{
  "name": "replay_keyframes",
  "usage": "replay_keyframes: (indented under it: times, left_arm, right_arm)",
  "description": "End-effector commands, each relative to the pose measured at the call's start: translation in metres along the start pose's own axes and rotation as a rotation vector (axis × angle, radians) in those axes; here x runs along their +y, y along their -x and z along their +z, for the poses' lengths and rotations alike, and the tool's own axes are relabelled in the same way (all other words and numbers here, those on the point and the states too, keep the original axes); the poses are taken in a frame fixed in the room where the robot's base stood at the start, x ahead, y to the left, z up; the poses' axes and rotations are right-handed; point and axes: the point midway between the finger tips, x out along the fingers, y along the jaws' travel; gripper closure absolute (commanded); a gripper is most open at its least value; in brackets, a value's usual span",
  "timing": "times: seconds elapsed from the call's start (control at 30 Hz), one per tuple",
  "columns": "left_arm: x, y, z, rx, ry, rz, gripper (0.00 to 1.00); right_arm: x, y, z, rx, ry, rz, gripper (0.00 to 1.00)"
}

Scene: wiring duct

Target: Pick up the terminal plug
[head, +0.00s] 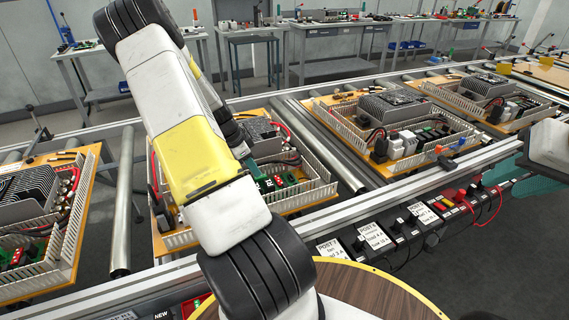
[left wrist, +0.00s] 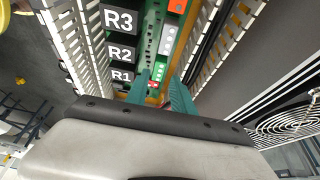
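My left gripper (left wrist: 160,88) points down at the board between two walls of slotted duct. Its two teal fingers are apart, with a gap between the tips. A small red and white part (left wrist: 153,84) shows between the tips; I cannot tell whether it is the terminal plug or whether a finger touches it. A green terminal strip (left wrist: 150,45) runs away from the fingers beside labels R1, R2 and R3 (left wrist: 118,20). In the head view my left arm hides most of the gripper over the middle board (head: 300,200). A pale part of my right arm (head: 550,145) shows at the right edge; its finger state is unclear.
Slotted white duct walls (left wrist: 78,35) stand close on both sides of the fingers. Other boards lie on the roller conveyor at left (head: 40,215) and right (head: 395,125). A metal rail (head: 420,175) with labelled posts runs along the front. A round wooden table (head: 350,290) is nearest me.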

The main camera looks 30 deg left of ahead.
Motion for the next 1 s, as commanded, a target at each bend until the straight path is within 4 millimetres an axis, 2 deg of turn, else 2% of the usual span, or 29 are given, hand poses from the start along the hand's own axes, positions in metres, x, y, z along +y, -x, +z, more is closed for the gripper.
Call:
replay_keyframes:
  times: [0.2, 0.3, 0.5, 0.67, 1.0]
  left_arm:
    - [0.002, -0.034, -0.002, 0.0, 0.0, 0.004, 0.71]
    - [0.002, -0.043, -0.001, 0.0, 0.001, 0.003, 0.71]
    - [0.001, -0.044, -0.001, -0.001, 0.001, 0.0, 0.71]
    - [0.001, -0.044, -0.001, -0.001, 0.001, 0.001, 1.0]
    - [0.001, -0.041, -0.002, 0.0, 0.001, 0.0, 1.0]
  right_arm:
    - [0.0, 0.0, 0.0, 0.0, 0.0, 0.0, 0.65]
    - [0.0, 0.0, 0.0, 0.0, 0.0, 0.0, 0.65]
    - [0.0, 0.0, 0.0, 0.0, 0.0, 0.0, 0.65]
    - [0.0, 0.0, 0.0, 0.0, 0.0, 0.0, 0.65]
    - [0.0, 0.0, 0.0, 0.0, 0.0, 0.0, 0.65]
